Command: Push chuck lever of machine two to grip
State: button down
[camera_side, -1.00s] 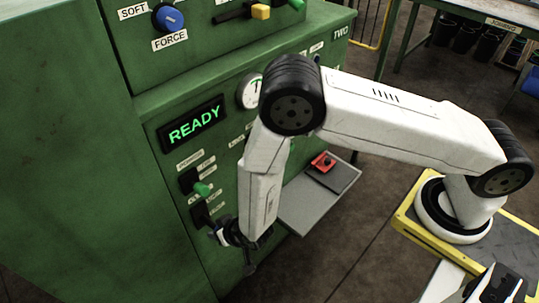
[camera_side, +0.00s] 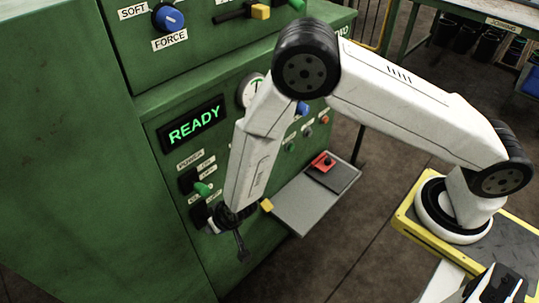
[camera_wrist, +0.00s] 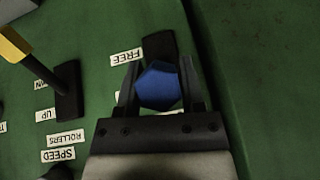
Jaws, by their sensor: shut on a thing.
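In the wrist view, my gripper (camera_wrist: 160,90) has its two dark fingers on either side of a blue faceted knob (camera_wrist: 158,86) and is shut on it. The knob stands in front of a dark slot plate (camera_wrist: 159,46) on the green panel, beside a label reading FREE (camera_wrist: 126,57). A second label by the left finger is mostly hidden. In the side view, my gripper (camera_side: 234,224) is low on the front of machine two (camera_side: 160,225), whose screen (camera_side: 195,123) reads READY. The blue knob is hidden there behind my wrist.
A yellow-knobbed lever (camera_wrist: 15,46) stands left of my gripper in the wrist view, near the UP and ROLLERS labels. In the side view, a green-knobbed lever (camera_side: 203,188) is just above my gripper.

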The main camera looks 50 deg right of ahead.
jog(key=shift+c, duration=1)
grip_release()
jog(key=shift+r, duration=0.15)
jog(key=v, duration=0.7)
jog(key=shift+s+r, duration=0.2)
jog(key=shift+s, duration=0.05)
jog(key=shift+r, duration=0.1)
